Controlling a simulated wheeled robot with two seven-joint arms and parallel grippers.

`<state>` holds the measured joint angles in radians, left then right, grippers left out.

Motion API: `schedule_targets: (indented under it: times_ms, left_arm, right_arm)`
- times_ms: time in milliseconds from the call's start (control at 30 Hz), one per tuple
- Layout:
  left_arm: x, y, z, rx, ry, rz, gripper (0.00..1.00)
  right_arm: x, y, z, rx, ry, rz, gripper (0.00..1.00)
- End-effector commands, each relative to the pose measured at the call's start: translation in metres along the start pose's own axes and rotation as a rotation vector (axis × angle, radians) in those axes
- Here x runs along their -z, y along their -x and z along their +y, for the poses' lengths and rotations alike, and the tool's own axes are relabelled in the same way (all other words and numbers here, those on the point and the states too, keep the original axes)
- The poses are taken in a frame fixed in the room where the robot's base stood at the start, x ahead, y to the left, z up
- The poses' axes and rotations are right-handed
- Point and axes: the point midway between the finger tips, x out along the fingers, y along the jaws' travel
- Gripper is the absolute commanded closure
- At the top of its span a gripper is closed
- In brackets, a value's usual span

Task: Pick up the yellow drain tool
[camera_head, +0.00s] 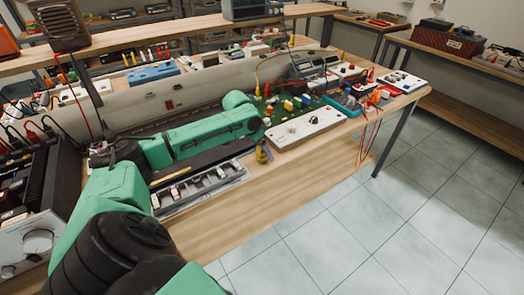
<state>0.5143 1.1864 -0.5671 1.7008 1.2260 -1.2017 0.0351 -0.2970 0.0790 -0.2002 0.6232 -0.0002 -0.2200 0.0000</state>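My green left arm comes in from the bottom left, bends, and reaches right over the workbench (225,222). Its far end bends down at the bench's front part, where my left gripper (263,152) is small and mostly hidden by the wrist. Yellow and dark parts show there; I cannot tell which belong to the gripper and which to a tool. A thin yellow strip or stick (173,173) lies behind the grey tray, below the forearm. I cannot tell which yellow piece is the drain tool. My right gripper is not in view.
A grey tray with small parts (205,186) lies under the arm. A white panel with knobs (304,127) and a green circuit board (282,107) are right of the wrist. Red cables (366,140) hang over the bench edge. The bench's front strip is bare.

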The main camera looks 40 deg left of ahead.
Motion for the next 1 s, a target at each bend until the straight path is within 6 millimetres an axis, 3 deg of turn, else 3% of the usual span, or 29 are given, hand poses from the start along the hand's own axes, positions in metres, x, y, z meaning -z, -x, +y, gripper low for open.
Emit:
schedule_targets:
  times_ms: [100,267,333,467,500,833,1000]
  left_arm:
    - [0.000,-0.013,0.000,0.001,-0.001,0.000,0.28]
    - [-0.001,-0.013,-0.001,0.002,-0.002,0.000,0.28]
    - [-0.001,-0.013,-0.001,0.002,-0.001,0.000,0.47]
    - [-0.001,-0.013,-0.001,0.002,-0.001,0.000,0.96]
    - [-0.001,-0.013,-0.001,0.002,-0.001,0.000,1.00]
    - [0.001,-0.009,-0.001,0.002,-0.001,0.001,1.00]
    - [0.011,0.013,-0.001,0.004,-0.001,0.005,1.00]
  right_arm:
    - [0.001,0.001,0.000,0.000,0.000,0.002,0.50]
    - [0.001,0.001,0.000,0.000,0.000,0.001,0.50]
    - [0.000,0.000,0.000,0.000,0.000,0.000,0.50]
    - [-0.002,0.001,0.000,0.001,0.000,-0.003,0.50]
    - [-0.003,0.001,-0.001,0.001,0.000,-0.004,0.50]
    - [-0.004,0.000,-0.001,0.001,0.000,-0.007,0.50]
    - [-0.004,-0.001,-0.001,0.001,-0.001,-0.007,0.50]
